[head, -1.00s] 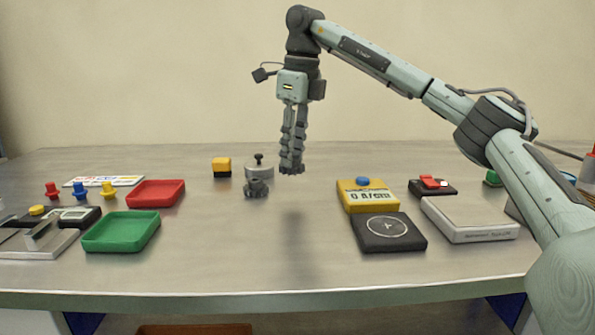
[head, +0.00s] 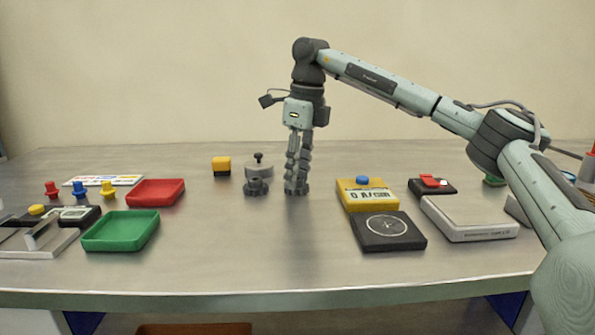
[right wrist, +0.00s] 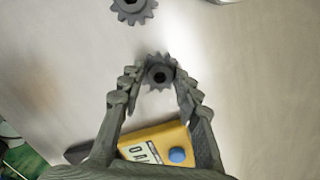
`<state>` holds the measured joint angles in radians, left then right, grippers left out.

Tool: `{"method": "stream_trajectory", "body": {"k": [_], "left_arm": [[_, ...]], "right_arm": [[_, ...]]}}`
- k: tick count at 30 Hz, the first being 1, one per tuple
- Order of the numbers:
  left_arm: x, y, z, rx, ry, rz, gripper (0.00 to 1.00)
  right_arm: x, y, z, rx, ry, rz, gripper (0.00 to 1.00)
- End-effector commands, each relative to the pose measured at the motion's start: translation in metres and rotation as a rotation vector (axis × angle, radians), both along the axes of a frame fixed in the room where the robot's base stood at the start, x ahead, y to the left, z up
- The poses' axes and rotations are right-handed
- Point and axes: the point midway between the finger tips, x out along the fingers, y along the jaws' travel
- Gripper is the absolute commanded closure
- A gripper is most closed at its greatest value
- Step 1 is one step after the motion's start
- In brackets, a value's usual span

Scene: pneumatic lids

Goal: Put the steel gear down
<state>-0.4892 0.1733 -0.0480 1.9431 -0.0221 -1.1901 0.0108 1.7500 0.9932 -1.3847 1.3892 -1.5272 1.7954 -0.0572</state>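The steel gear (right wrist: 158,74) is a dark grey toothed wheel with a centre hole, between the fingertips of my right gripper in the right wrist view. My right gripper (head: 296,188) is shut on it and points straight down, with its tips at about table height. The fingers hide most of the gear in the head view, so I cannot tell whether it touches the table (head: 250,265). A second, similar grey gear (head: 256,187) lies to the left; it also shows at the top of the right wrist view (right wrist: 133,8). My left gripper is not in view.
A grey knobbed cylinder (head: 259,166) stands just behind the second gear. Left are a red tray (head: 156,192), a green tray (head: 121,231) and several coloured pegs. Right are a yellow meter (head: 367,195) and a black pad (head: 388,231). The table in front of my gripper is clear.

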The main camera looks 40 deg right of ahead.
Motion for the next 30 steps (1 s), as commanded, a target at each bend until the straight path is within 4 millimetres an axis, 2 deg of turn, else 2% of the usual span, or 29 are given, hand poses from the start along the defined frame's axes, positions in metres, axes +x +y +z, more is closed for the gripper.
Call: {"method": "stream_trajectory", "body": {"k": [10,14,17,28,30], "left_arm": [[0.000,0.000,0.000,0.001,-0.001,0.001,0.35],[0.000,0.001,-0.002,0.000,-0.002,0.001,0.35],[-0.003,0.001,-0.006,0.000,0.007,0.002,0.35],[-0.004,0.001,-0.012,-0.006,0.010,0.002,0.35],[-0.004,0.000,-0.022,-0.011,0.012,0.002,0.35]], "right_arm": [[0.000,0.000,0.001,0.000,0.000,0.000,0.55],[0.000,0.000,0.010,0.000,-0.002,0.001,0.55],[-0.002,-0.001,0.026,0.000,-0.003,0.001,0.55],[-0.010,-0.005,0.104,0.000,-0.002,0.000,0.55],[-0.011,-0.006,0.113,0.000,-0.001,0.000,0.55]]}}
